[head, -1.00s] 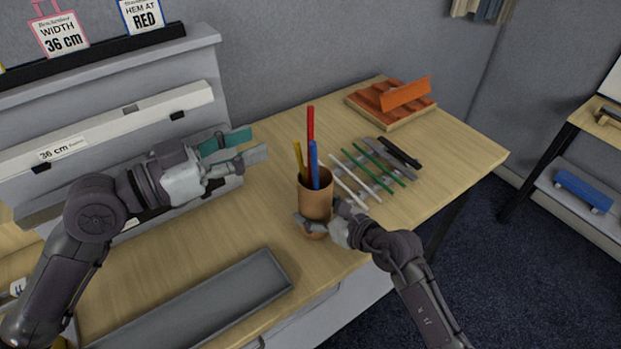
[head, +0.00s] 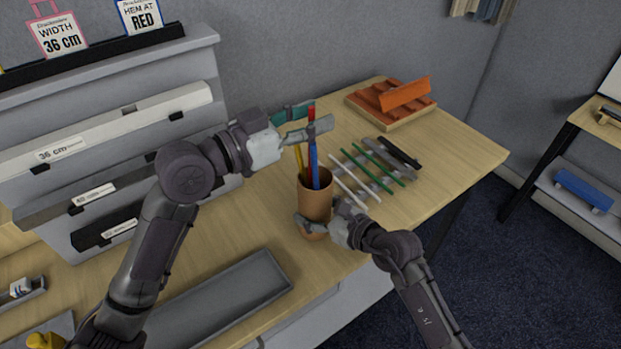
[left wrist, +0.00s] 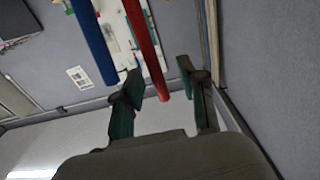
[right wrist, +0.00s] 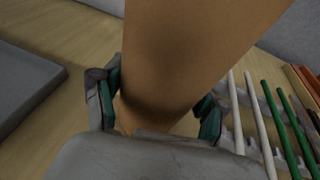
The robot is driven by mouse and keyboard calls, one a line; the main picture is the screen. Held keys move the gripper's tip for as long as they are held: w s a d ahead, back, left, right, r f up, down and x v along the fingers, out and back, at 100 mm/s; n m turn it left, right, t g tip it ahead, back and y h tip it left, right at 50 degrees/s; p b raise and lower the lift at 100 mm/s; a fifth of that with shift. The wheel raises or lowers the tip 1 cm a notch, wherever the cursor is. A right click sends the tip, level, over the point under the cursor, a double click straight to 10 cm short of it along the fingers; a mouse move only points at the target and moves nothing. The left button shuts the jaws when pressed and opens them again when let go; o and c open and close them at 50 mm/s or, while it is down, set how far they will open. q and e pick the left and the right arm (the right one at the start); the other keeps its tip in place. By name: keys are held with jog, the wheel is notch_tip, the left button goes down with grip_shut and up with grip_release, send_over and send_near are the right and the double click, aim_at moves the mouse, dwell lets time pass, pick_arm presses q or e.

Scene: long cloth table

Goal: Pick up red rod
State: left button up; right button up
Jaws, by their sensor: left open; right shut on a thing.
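The red rod (head: 311,116) stands in a brown cup (head: 315,203) with a blue rod (head: 314,165) and a yellow rod (head: 300,160). My left gripper (head: 306,122) is open at the rod's upper end, which shows between its fingers. In the left wrist view the red rod (left wrist: 147,50) reaches down between the open fingertips (left wrist: 160,82), and the blue rod (left wrist: 93,40) is outside them to the left. My right gripper (head: 322,222) is shut on the cup's lower part; the cup (right wrist: 190,60) fills its fingers in the right wrist view.
White, green and black rods (head: 376,162) lie on a rack right of the cup. An orange stepped block (head: 392,98) is at the back right. A long grey tray (head: 225,298) lies at the front left. Stacked boxes (head: 110,125) stand at the left.

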pick_arm(q)
jog(key=shift+a, duration=0.1)
jog(key=shift+c, duration=0.5)
grip_shut()
jog(key=shift+r, duration=0.1)
notch_tip(320, 180, up, 28)
pick_arm(e)
jog(key=o, duration=1.2)
